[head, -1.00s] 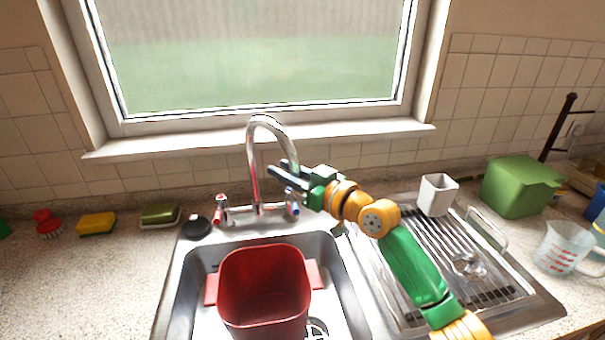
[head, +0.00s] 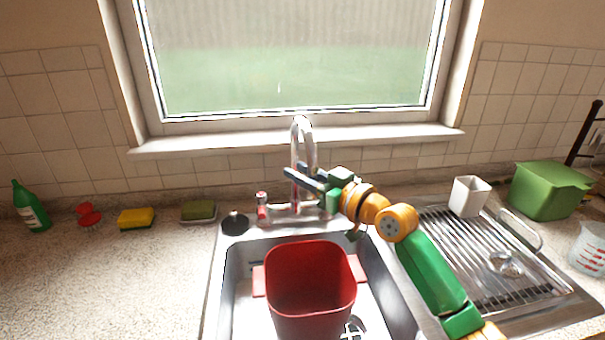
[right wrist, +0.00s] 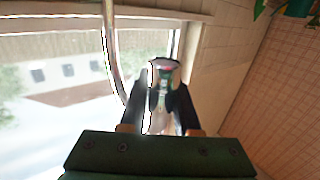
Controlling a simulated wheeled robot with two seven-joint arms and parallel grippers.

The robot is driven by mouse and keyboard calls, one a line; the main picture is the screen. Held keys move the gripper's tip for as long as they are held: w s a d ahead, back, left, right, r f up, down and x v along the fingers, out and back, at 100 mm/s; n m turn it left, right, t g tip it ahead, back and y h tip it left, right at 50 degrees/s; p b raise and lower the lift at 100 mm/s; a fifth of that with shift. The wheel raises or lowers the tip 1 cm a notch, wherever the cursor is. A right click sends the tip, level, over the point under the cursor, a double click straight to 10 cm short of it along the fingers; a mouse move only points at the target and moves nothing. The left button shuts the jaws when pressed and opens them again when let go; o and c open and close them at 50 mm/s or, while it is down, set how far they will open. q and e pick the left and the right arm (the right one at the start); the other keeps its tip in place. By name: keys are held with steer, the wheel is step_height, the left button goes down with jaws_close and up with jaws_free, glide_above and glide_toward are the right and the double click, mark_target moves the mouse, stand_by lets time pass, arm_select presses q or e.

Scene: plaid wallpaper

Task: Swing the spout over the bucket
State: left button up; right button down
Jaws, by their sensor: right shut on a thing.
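The chrome spout (head: 302,128) arches up behind the sink. It looks narrow in the head view, its curve turned mostly towards me. The red bucket (head: 310,318) stands upright in the left basin, in front of the tap. My right gripper (head: 303,178) reaches in from the right and is shut on the spout near its outlet end. In the right wrist view the spout's end (right wrist: 163,72) sits between the two fingers, with the spout's pipe (right wrist: 112,55) to the left. The gripper hides part of the tap. My left gripper is out of view.
A tap handle (head: 262,205) stands left of the spout, beside a black plug (head: 235,223). A white cup (head: 469,196) and green box (head: 549,190) stand at the right, by the drainer (head: 480,250). Sponges and a green bottle (head: 31,207) line the left counter.

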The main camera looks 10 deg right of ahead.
steer(key=shift+r, duration=0.25)
steer(key=c, duration=0.8)
jaws_free()
steer(key=shift+c, duration=0.2)
steer(key=shift+o, duration=0.9)
steer(key=shift+w+f, duration=0.1)
steer(key=shift+w, duration=0.05)
steer(key=shift+w+a+f, duration=0.1)
steer(key=b+v, duration=0.2)
steer(key=v, duration=0.5)
steer(key=shift+b, duration=0.35)
